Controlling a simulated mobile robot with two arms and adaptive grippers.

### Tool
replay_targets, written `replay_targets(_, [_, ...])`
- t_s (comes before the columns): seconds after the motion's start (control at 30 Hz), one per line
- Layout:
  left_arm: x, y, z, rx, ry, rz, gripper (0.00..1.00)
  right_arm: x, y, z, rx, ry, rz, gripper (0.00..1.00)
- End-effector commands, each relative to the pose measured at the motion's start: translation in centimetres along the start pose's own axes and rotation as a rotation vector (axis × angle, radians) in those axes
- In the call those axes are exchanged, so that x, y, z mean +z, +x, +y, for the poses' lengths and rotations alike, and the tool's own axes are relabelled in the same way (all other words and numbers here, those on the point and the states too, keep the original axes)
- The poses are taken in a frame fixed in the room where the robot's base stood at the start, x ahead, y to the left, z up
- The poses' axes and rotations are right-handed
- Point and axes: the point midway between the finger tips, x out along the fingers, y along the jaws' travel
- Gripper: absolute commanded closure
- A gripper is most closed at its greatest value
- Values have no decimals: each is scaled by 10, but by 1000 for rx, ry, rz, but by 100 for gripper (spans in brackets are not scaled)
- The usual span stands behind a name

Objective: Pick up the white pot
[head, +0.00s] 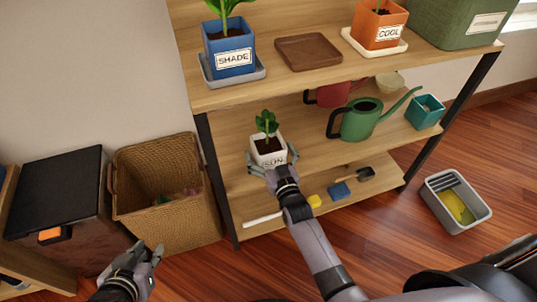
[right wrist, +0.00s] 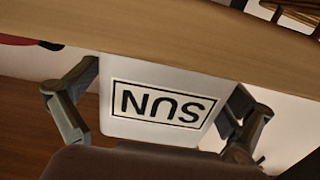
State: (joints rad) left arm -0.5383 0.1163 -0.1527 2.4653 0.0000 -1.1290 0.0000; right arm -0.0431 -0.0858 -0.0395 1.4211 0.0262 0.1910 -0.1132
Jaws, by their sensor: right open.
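The white pot (head: 263,158) holds a small green plant and stands upright on the middle shelf, near its left end. Its SUN label faces me; in the right wrist view the pot (right wrist: 160,132) fills the middle, with the label upside down. My right gripper (head: 271,156) is open, with one finger on each side of the pot. In the right wrist view gaps show between the fingers (right wrist: 165,90) and the pot's walls. My left gripper (head: 148,249) is open and empty, low in front of the wicker basket.
A green watering can (head: 362,122) stands right of the pot. The wicker basket (head: 165,215) is left of the shelves.

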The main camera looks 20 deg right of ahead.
Motion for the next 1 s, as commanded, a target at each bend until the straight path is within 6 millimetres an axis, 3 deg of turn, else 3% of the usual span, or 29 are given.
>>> replay_targets(0.37, [-10, 2, 1, 2, 1, 47, 75, 0, 6, 0, 0, 0, -1, 2])
replay_targets(1.0, [-10, 2, 1, 2, 0, 45, 75, 0, 6, 0, 0, 0, -1, 45])
